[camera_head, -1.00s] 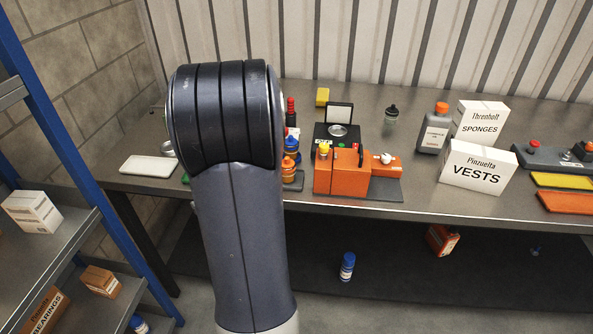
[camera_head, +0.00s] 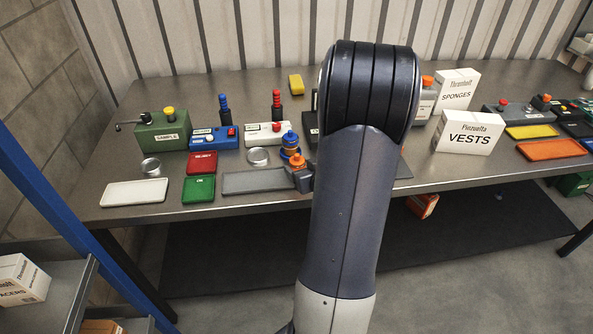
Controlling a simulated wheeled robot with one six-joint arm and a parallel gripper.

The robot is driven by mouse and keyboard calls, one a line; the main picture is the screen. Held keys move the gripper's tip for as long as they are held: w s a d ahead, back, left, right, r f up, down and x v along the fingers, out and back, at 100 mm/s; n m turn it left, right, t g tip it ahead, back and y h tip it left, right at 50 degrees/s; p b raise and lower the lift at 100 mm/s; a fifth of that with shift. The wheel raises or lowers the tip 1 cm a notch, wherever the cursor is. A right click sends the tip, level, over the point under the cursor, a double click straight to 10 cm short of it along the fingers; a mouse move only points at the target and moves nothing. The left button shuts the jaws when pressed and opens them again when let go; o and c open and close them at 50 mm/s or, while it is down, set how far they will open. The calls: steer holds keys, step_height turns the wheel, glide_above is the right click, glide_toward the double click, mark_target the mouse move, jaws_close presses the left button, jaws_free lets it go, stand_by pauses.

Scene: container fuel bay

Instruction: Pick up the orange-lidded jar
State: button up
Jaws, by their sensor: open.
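A small jar with an orange lid (camera_head: 297,160) stands near the front of the workbench, left of my raised arm. A dark grey block that looks like the end of my gripper (camera_head: 302,181) is low in front of the jar and hides most of its body. The rest of the gripper is hidden behind my arm. The jaws are open; the fingertips do not show clearly, and I cannot tell if they touch the jar. A blue-lidded jar with an amber body (camera_head: 290,141) stands close behind the orange-lidded one.
A grey mat (camera_head: 245,182) lies just left of the jar. A grey bottle with an orange cap (camera_head: 427,83) and the VESTS box (camera_head: 467,137) stand right of my arm.

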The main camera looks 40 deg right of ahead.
mark_target(298, 162)
steer(key=shift+w+d+f, duration=0.15)
steer(key=shift+w+d, duration=0.05)
steer(key=shift+w, duration=0.6)
steer(key=shift+a+p+x, duration=0.2)
steer(key=shift+p+x, duration=0.5)
steer(key=shift+x, duration=1.5)
steer(key=shift+c, duration=0.2)
steer(key=c, duration=1.1)
